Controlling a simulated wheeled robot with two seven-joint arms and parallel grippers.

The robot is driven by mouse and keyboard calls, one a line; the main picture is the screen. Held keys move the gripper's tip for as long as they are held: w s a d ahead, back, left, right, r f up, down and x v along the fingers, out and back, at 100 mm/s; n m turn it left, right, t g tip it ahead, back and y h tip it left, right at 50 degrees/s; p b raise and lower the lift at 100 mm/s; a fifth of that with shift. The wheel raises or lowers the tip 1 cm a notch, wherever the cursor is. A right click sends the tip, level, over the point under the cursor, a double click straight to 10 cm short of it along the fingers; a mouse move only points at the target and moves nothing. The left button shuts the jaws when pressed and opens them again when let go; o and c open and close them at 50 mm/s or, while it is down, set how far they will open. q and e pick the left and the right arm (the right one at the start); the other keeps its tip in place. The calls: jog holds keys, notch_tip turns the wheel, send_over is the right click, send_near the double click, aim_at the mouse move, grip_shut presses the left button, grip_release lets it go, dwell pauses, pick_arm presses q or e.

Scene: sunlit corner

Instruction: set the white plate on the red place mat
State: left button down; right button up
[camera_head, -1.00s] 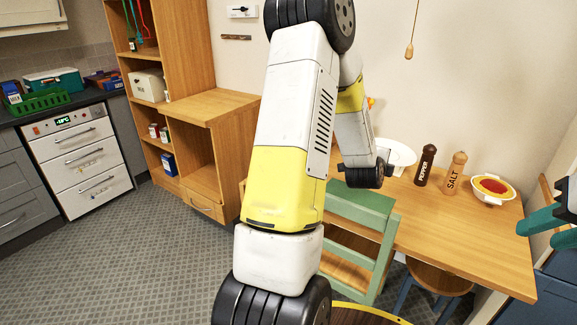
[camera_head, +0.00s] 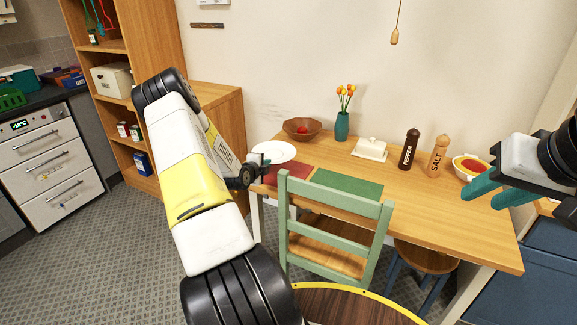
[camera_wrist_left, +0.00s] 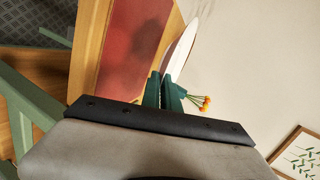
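The white plate (camera_head: 274,152) is at the left end of the wooden table. My left gripper (camera_head: 257,172) is shut on its near rim. In the left wrist view the plate (camera_wrist_left: 181,48) shows nearly edge-on, its rim between the teal fingers (camera_wrist_left: 164,88). The red place mat (camera_head: 292,176) lies at the table's front left, partly hidden by the plate and a chair. In the left wrist view the mat (camera_wrist_left: 135,35) carries a dark shadow, and the plate appears raised above it. My right gripper (camera_head: 490,192) is open and empty at the right.
A green mat (camera_head: 348,184) lies right of the red one. Behind stand a wooden bowl (camera_head: 302,128), a flower vase (camera_head: 342,125) and a butter dish (camera_head: 370,149). The pepper mill (camera_head: 409,150) and salt mill (camera_head: 438,156) are further right. A green chair (camera_head: 335,225) stands in front.

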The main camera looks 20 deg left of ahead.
aim_at(268, 183)
pick_arm(q)
jog(key=shift+f, duration=3.05)
jog(key=shift+d+f, duration=0.1)
jog(key=c, duration=1.9)
grip_release()
jog(key=shift+f, duration=0.1)
jog(key=shift+c, duration=0.2)
